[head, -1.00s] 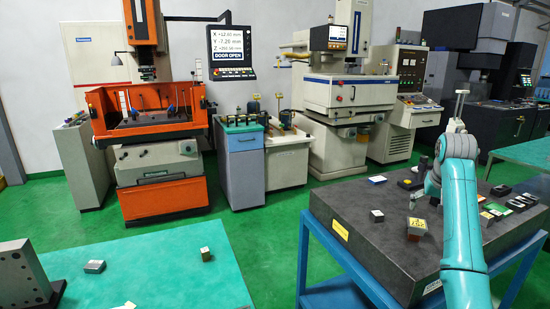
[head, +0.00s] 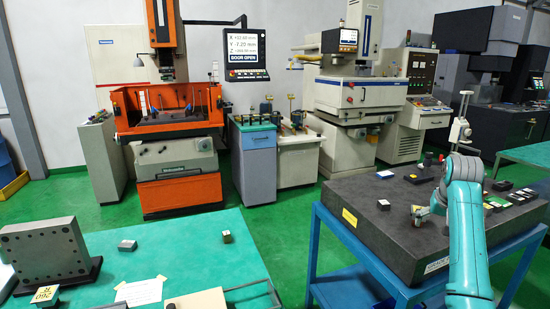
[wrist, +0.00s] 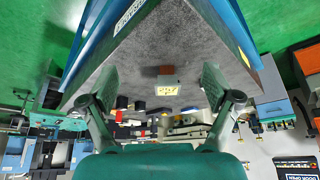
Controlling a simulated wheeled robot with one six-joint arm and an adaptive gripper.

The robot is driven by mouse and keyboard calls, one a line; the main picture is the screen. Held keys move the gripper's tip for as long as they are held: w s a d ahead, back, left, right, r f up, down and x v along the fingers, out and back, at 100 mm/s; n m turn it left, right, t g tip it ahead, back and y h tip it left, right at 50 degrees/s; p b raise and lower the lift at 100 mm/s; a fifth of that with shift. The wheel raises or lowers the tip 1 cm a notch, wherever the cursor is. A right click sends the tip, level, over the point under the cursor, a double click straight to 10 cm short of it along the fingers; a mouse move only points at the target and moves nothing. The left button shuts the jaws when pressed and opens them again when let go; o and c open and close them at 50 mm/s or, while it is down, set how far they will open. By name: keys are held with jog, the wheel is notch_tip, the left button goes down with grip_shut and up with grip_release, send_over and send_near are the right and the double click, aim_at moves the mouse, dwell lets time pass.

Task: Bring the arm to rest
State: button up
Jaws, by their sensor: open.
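My arm, teal, rises at the right of the head view and bends over a dark granite plate (head: 345,200). My gripper (head: 418,211) is at its left end, small and partly hidden by the arm. In the wrist view my gripper (wrist: 160,82) is open, its two fingers wide apart with nothing touching either. A small block with a yellow label (wrist: 168,90) appears between the fingers in the picture, apart from both. The same granite plate (wrist: 190,45) fills the upper middle of that view.
A blue stand (head: 322,240) carries the plate. A teal table (head: 185,250) with blocks and a steel angle plate (head: 48,252) is at left. Green floor lies between.

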jog(key=s+a+f+t, duration=0.1)
jog(key=s+a+f, duration=0.15)
jog(key=f, duration=0.55)
jog(key=s+a+f+n, duration=0.1)
jog(key=a+f, duration=0.2)
jog(key=f, duration=0.5)
jog(key=s+a+f+t, duration=0.1)
jog(key=s+a+f, duration=0.1)
jog(key=f, duration=0.6)
jog(key=s+a+f+n+t, duration=0.1)
jog(key=s+a+f, duration=0.4)
jog(key=s+f, duration=0.3)
jog(key=s+a+f+t, duration=0.2)
jog(key=s+a+f, duration=0.35)
jog(key=s, duration=0.35)
jog(key=s+a+n+t, duration=0.1)
jog(key=s+a, duration=0.3)
jog(key=s, duration=0.7)
jog(key=s+a+n+t, duration=0.1)
jog(key=s+a+t, duration=0.15)
jog(key=s, duration=0.85)
jog(key=s+a+r+t+y, duration=0.1)
jog(key=s+a+r, duration=0.1)
jog(key=s+r, duration=0.7)
jog(key=s+a+r+t+y, duration=0.1)
jog(key=s+r, duration=0.8)
jog(key=s, duration=0.1)
jog(key=shift+s+a+r+n, duration=0.2)
jog(key=shift+s+a+n, duration=0.1)
jog(key=shift+a+n, duration=0.1)
